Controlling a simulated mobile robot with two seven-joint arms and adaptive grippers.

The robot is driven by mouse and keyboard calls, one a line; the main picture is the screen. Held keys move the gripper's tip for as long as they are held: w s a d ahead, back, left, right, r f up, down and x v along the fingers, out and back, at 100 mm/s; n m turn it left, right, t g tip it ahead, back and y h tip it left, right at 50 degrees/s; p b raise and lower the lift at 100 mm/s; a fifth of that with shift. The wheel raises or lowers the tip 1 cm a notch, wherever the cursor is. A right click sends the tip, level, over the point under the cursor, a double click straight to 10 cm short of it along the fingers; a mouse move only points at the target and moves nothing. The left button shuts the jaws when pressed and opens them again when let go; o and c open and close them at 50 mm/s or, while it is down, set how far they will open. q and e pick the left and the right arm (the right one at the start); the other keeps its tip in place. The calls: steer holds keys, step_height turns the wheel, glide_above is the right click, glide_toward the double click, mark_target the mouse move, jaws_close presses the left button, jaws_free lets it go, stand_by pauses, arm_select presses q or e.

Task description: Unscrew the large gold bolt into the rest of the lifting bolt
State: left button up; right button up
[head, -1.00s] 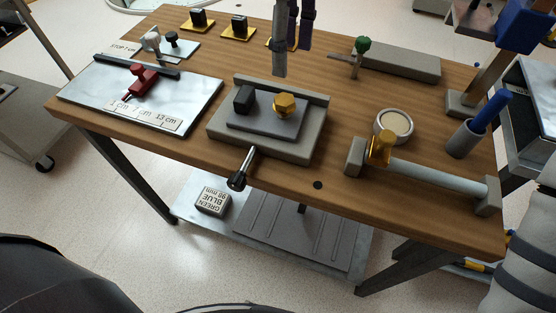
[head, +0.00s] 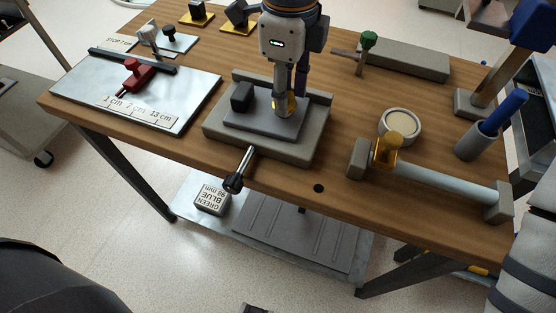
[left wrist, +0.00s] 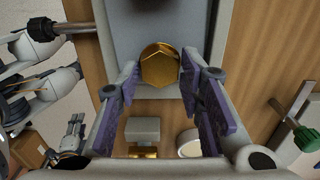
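The large gold bolt (left wrist: 160,65) has a hexagonal head and sits on a raised grey plate (head: 250,124) beside a black block. My left gripper (head: 287,108) points down over it and hides most of it in the head view. In the left wrist view, its purple-padded fingers (left wrist: 159,78) are apart, one on each side of the head, with gaps visible. A round grey holder with a pale inside (head: 400,126) stands to the right; I cannot tell whether it is the rest. My right gripper (left wrist: 74,133) appears small at the left of the wrist view, its fingers unclear.
A lever with a black knob (head: 234,181) sticks out in front of the plate. A rail with a gold clamp (head: 388,153) lies at the right. A green-knobbed post (head: 368,40) stands behind. A blue-handled tool in a grey cup (head: 472,138) stands far right.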

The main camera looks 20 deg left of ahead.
arm_select(q)
jaws_close()
steer(key=shift+r, duration=0.8)
step_height(320, 180, up, 4)
steer(key=shift+r+p, duration=0.1)
steer(key=shift+p, duration=0.7)
steer(key=shift+r, duration=0.3)
arm_select(e)
steer(key=shift+w+r+t, duration=0.5)
steer(key=shift+w+r, duration=0.55)
steer(key=shift+w, duration=0.1)
arm_select(q)
steer(key=shift+d+f, duration=0.1)
steer(key=shift+f, duration=0.05)
